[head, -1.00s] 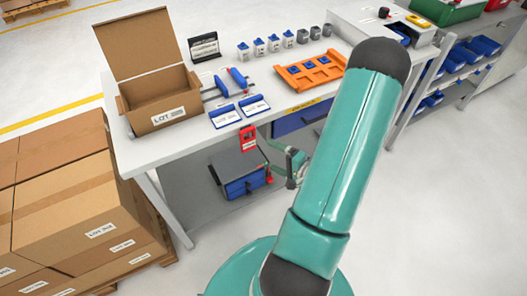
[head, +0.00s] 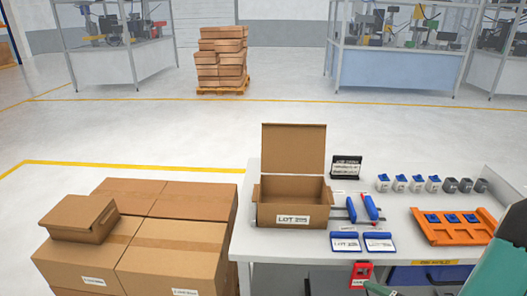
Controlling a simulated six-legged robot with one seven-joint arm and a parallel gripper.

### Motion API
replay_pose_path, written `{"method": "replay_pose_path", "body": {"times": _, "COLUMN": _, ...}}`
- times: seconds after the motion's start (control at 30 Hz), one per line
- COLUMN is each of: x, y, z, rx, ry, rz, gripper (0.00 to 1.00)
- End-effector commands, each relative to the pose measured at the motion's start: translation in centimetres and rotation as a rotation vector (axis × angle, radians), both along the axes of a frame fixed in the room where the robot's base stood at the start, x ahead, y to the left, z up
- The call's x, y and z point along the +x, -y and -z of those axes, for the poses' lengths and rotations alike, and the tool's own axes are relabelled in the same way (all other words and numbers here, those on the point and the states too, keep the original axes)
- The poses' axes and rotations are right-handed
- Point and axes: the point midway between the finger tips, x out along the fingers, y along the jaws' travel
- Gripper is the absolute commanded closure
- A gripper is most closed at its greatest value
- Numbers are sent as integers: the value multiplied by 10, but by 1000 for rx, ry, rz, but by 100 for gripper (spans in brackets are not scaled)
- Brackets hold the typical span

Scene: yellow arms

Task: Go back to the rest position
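My teal arm (head: 497,262) shows only in part at the lower right edge of the head view. My gripper is not in the picture. The work table (head: 262,250) stands at the lower right. On it are an open cardboard box (head: 290,216) labelled LOT, an orange tray (head: 455,230) with blue pieces in it, and two blue-and-white cards or pads (head: 345,241) in front of blue-handled tools (head: 369,207).
Stacked cartons (head: 140,245) stand left of the table, with a smaller box (head: 80,218) on top. Small blue-and-grey parts (head: 417,183) line the table's back. Open floor (head: 130,130) lies beyond. A box pallet (head: 221,60) and fenced machine cells (head: 405,60) are farther back.

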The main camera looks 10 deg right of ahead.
Motion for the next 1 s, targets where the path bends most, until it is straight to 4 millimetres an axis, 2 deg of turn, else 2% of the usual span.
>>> {"method": "replay_pose_path", "body": {"times": 0.03, "x": 9, "y": -19, "z": -15, "rx": -24, "ry": -21, "rz": -96, "gripper": 10}}
{"method": "replay_pose_path", "body": {"times": 0.2, "x": 18, "y": -77, "z": -50, "rx": -105, "ry": -133, "rz": -365, "gripper": 10}}
{"method": "replay_pose_path", "body": {"times": 0.3, "x": 17, "y": -107, "z": -67, "rx": -182, "ry": -204, "rz": -501, "gripper": 10}}
{"method": "replay_pose_path", "body": {"times": 0.5, "x": 6, "y": -153, "z": -97, "rx": -394, "ry": -334, "rz": -707, "gripper": 10}}
{"method": "replay_pose_path", "body": {"times": 0.73, "x": -9, "y": -186, "z": -131, "rx": -716, "ry": -425, "rz": -828, "gripper": 10}}
{"method": "replay_pose_path", "body": {"times": 1.0, "x": -20, "y": -209, "z": -184, "rx": -1123, "ry": -387, "rz": -798, "gripper": 10}}
